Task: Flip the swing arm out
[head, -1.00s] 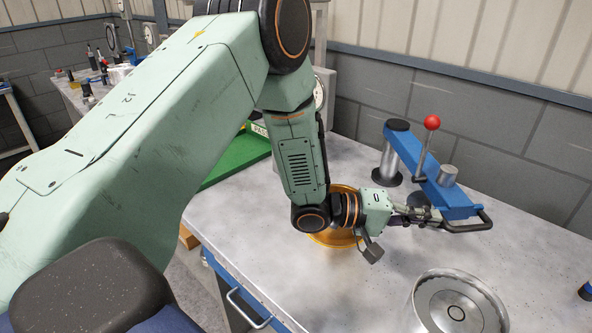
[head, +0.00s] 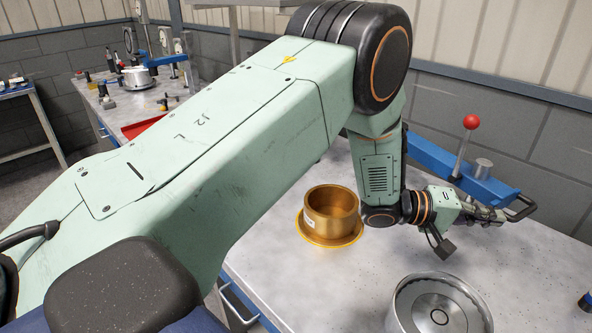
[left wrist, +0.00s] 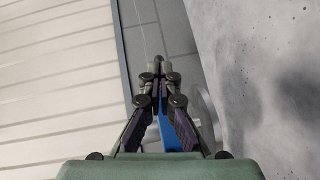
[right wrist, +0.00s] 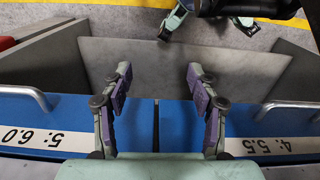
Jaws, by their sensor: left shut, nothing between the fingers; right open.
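The blue swing arm (head: 488,190) reaches out to the right above the bench. It carries an upright lever with a red ball (head: 471,121), a short silver cylinder (head: 482,168) and a dark loop handle (head: 524,206) at its free end. My left gripper (head: 498,214) is shut and empty, close beside the handle. I cannot tell whether it touches. In the left wrist view the fingers (left wrist: 160,72) meet, with a blue strip behind them. The swing arm's pivot is hidden behind my left arm. My right gripper (right wrist: 159,72) is open and empty, over blue drawer fronts.
A gold cup-shaped part (head: 329,222) stands on the bench left of my left wrist. A round metal housing (head: 440,305) sits at the front. The block wall (head: 565,150) is close behind the swing arm. Bare bench top lies between housing and gripper.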

